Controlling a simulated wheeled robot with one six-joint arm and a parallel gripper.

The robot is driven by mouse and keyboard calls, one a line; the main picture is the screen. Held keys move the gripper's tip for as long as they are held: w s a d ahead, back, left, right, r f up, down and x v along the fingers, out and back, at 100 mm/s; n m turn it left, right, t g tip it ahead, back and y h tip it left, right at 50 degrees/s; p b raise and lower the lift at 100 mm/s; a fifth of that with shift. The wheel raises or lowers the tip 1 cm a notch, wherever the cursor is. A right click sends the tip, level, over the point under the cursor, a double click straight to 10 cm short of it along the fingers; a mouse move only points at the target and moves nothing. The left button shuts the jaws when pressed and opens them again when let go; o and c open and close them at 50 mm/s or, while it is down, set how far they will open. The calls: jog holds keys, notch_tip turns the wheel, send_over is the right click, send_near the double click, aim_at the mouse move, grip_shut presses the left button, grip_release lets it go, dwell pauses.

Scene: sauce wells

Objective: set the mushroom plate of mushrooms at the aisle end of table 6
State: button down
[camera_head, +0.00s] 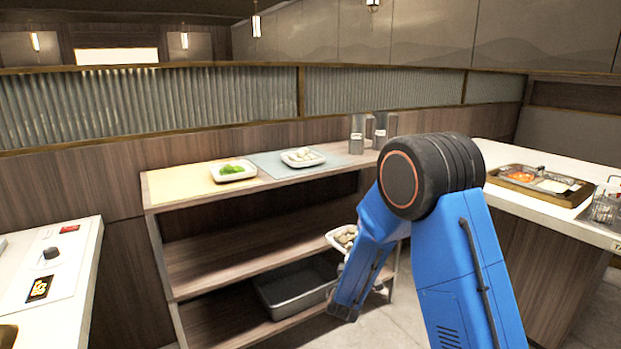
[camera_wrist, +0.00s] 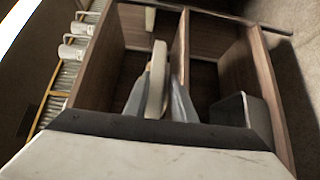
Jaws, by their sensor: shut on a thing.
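A white plate of pale brown mushrooms (camera_head: 344,237) hangs in front of the shelf's right end in the head view, partly hidden by my blue arm. My gripper (camera_wrist: 158,94) is shut on its rim; in the wrist view the plate (camera_wrist: 156,78) shows edge-on between the two grey fingers. The mushrooms cannot be seen there. A white-topped table (camera_head: 550,207) stands at the right, with a label on its front edge cut off at the picture's side. Another white table (camera_head: 75,245) stands at the left. I cannot tell which is table 6.
A wooden shelf (camera_head: 225,240) holds a plate of greens (camera_head: 234,171), a plate of pale pieces (camera_head: 302,157) and metal jugs (camera_head: 382,128). A grey bin (camera_head: 295,290) sits low in it. The right table carries a tray (camera_head: 540,184) and a wire rack (camera_head: 606,204).

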jog(key=d+f, duration=1)
jog(key=d, duration=0.2)
jog(key=shift+d+f, duration=0.35)
jog(key=shift+f, duration=0.05)
